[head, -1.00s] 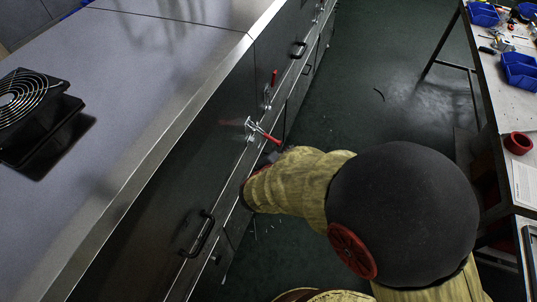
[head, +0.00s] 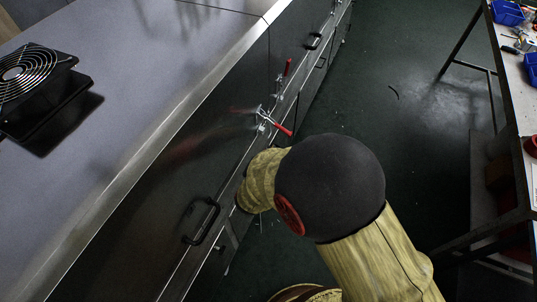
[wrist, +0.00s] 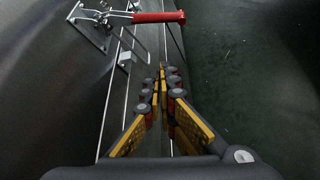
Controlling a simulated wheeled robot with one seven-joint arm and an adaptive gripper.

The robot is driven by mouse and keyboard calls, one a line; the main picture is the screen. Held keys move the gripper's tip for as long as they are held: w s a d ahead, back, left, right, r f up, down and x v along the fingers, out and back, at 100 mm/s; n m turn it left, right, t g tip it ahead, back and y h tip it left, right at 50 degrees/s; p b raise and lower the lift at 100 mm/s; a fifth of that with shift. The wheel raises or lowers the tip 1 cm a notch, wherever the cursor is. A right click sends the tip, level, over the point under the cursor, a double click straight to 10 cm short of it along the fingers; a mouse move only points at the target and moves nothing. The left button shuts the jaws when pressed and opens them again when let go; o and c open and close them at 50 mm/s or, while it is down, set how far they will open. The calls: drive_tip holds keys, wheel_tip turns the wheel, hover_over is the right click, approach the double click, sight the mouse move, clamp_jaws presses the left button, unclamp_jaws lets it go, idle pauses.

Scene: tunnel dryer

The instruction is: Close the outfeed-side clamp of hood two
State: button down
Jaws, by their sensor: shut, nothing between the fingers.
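A toggle clamp with a red handle (head: 282,129) is mounted on the dark side panel of the dryer. Its handle sticks out from the panel towards the aisle. In the wrist view the same kind of red handle (wrist: 158,17) lies across the top, joined to a metal clamp base (wrist: 92,27) on the panel. My gripper (wrist: 165,72) is shut and empty, below that handle in the picture and apart from it. In the head view my arm hides the gripper. A second clamp (head: 288,68) farther along has its red handle lying along the panel.
Black pull handles (head: 202,221) stand out from the panel, one near and one farther off. A black fan (head: 40,90) sits on the dryer's top. A workbench (head: 510,85) with blue bins stands at the right. The dark green floor (head: 385,70) between them is largely clear.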

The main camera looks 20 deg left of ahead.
sight(277, 125)
drive_tip(key=d+b+x, duration=0.1)
drive_tip(key=b+x, duration=0.1)
drive_tip(key=x, duration=0.4)
drive_tip(key=r, duration=0.3)
drive_tip(key=shift+w+d+r+b, duration=0.3)
drive_tip(key=shift+w+d+b, duration=0.05)
drive_tip(key=shift+d, duration=0.05)
drive_tip(key=shift+r+p, duration=0.15)
drive_tip(key=shift+p, duration=0.3)
drive_tip(key=shift+d+r+n+h+p, duration=0.1)
drive_tip(key=shift+n+h+p, duration=0.3)
drive_tip(key=shift+p, duration=0.15)
